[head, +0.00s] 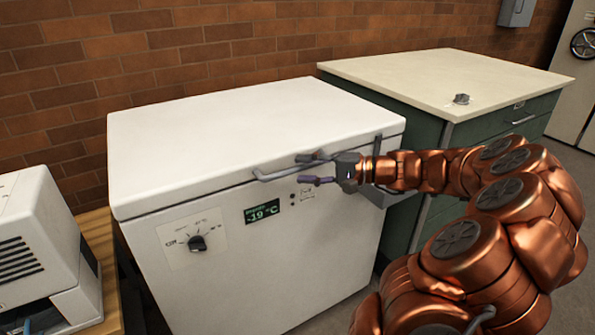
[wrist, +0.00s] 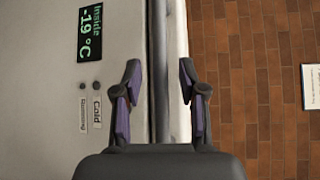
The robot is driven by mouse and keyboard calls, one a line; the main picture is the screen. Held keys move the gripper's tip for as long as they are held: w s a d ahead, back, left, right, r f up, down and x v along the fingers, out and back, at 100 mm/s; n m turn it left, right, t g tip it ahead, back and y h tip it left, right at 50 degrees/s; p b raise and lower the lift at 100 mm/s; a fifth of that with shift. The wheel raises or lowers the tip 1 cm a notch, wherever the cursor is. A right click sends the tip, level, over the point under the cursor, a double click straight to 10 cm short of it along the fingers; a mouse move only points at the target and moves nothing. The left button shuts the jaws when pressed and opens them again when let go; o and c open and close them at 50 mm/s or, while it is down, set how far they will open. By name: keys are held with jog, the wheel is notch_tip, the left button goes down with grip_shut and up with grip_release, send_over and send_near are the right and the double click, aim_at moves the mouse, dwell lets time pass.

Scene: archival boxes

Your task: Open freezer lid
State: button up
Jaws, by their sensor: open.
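The white chest freezer (head: 285,255) stands against the brick wall with its white lid (head: 240,135) down. A grey bar handle (head: 272,175) runs along the lid's front edge. My gripper (head: 308,170) is open at the right part of this handle, one finger above the other. In the wrist view, my gripper (wrist: 160,85) has its purple-padded fingers apart on both sides of a grey strip along the lid's front edge. I cannot tell whether either finger touches the handle.
A green cabinet (head: 405,115) with a cream top and a small metal object (head: 461,99) stands right of the freezer. A white device (head: 40,250) sits on a wooden bench at left. The freezer front has a dial (head: 197,243) and a -19 °C display (head: 262,211). The lid top is clear.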

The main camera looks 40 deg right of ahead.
jog(key=shift+x, duration=1.15)
jog(key=shift+c, duration=0.3)
grip_shut()
